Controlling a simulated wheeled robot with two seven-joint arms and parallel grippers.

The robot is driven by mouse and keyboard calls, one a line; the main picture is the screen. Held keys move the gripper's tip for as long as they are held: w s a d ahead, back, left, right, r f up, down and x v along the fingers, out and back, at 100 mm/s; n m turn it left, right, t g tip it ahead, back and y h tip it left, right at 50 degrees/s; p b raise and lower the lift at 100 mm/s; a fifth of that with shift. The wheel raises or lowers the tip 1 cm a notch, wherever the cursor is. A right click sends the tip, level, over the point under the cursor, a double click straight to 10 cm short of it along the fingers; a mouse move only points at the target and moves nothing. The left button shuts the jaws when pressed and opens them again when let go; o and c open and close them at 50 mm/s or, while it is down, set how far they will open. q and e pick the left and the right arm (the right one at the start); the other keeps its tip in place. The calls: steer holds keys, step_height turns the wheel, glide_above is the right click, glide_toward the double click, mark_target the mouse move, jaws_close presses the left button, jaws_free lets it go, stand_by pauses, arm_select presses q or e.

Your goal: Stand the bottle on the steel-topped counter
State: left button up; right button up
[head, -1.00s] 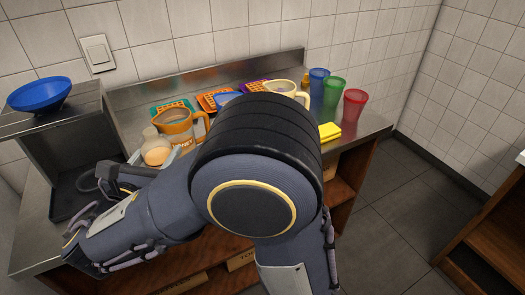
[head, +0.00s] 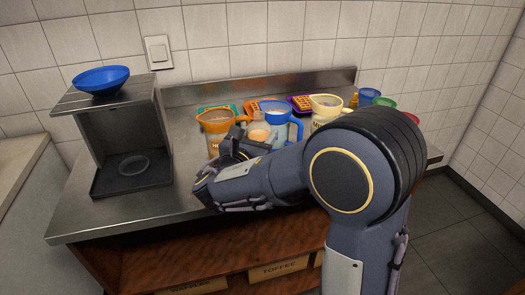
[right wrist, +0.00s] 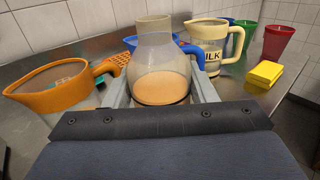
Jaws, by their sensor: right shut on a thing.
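The bottle (right wrist: 165,62) is clear, with a narrowing neck and orange-tan contents low inside. It is upright between the two fingers of my right gripper (right wrist: 163,88), which is shut on it. In the head view the bottle (head: 258,131) shows just beyond my right gripper (head: 252,142), over the steel-topped counter (head: 125,212), among the pitchers. My arm hides its lower part, and I cannot tell whether its base touches the steel. My left gripper is not in view.
An orange-rimmed pitcher (head: 214,122) stands left of the bottle, a blue one (head: 281,117) behind it and a cream milk pitcher (head: 325,104) to the right. A steel stand (head: 122,130) carries a blue bowl (head: 101,79). Bare counter lies between stand and pitchers.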

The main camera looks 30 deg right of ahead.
steer(key=shift+w+d+f, duration=0.3)
steer(key=shift+d+f, duration=0.15)
steer(key=shift+f, duration=0.2)
steer(key=f, duration=0.2)
steer(key=f+b, duration=0.1)
steer(key=shift+w+d+f, duration=0.1)
steer(key=shift+w+d, duration=0.15)
steer(key=shift+d, duration=0.05)
steer(key=shift+f, duration=0.3)
steer(key=shift+f, duration=0.1)
steer(key=o, duration=1.2)
steer(key=shift+o, duration=0.2)
